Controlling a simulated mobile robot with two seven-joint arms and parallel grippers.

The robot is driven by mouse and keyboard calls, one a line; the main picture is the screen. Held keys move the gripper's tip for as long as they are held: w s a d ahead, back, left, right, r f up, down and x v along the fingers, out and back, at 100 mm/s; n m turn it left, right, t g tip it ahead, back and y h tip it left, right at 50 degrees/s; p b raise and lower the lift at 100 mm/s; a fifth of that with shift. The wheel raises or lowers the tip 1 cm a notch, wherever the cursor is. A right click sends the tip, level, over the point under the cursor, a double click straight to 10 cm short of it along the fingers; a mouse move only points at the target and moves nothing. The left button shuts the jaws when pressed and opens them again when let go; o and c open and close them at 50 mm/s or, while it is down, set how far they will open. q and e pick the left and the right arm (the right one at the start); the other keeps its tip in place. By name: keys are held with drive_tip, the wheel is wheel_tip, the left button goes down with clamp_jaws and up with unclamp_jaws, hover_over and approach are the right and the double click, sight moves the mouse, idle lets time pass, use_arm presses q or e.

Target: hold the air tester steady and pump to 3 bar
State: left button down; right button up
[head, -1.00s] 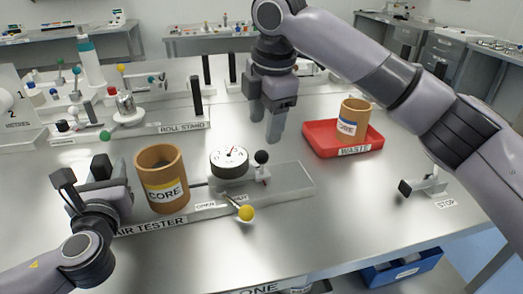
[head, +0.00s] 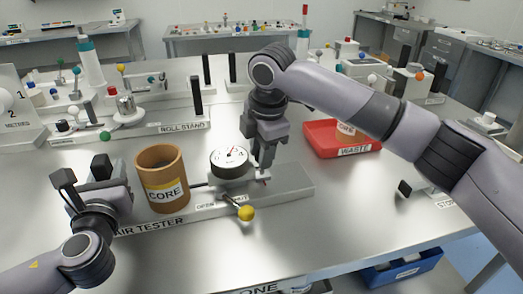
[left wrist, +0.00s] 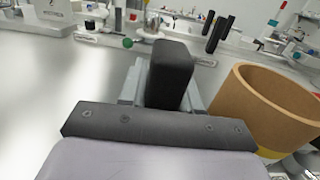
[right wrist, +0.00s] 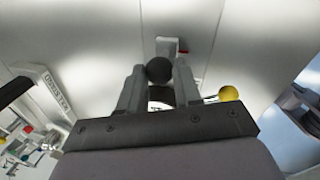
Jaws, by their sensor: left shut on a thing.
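The air tester (head: 297,184) is a long grey base at the front of the table, with a round white gauge (head: 229,156). The gauge's needle is too small to read. A lever with a yellow ball (head: 246,214) points forward beside the OPEN label. My left gripper (head: 98,184) is shut on an upright black handle (left wrist: 170,76) at the tester's left end. My right gripper (head: 263,164) is lowered beside the gauge. Its fingers stand open on both sides of the black pump knob (right wrist: 158,70), which they hide in the head view.
A red waste tray (head: 320,136) holds another core, partly hidden by my right arm. The roll stand (head: 160,130) is behind.

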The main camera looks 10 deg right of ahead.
clamp_jaws()
drive_tip(key=d, duration=0.6)
drive_tip(key=shift+w+d, duration=0.2)
drive_tip(key=shift+d, duration=0.05)
drive_tip(key=o, duration=1)
unclamp_jaws()
drive_tip(key=r, duration=0.4)
drive_tip(key=s+r, duration=0.1)
drive_tip(key=r, duration=0.3)
drive_tip(key=s+r, duration=0.1)
drive_tip(key=r, duration=0.3)
drive_tip(key=shift+s+d, duration=0.25)
drive_tip(key=shift+d, duration=0.05)
drive_tip(key=shift+f, duration=0.1)
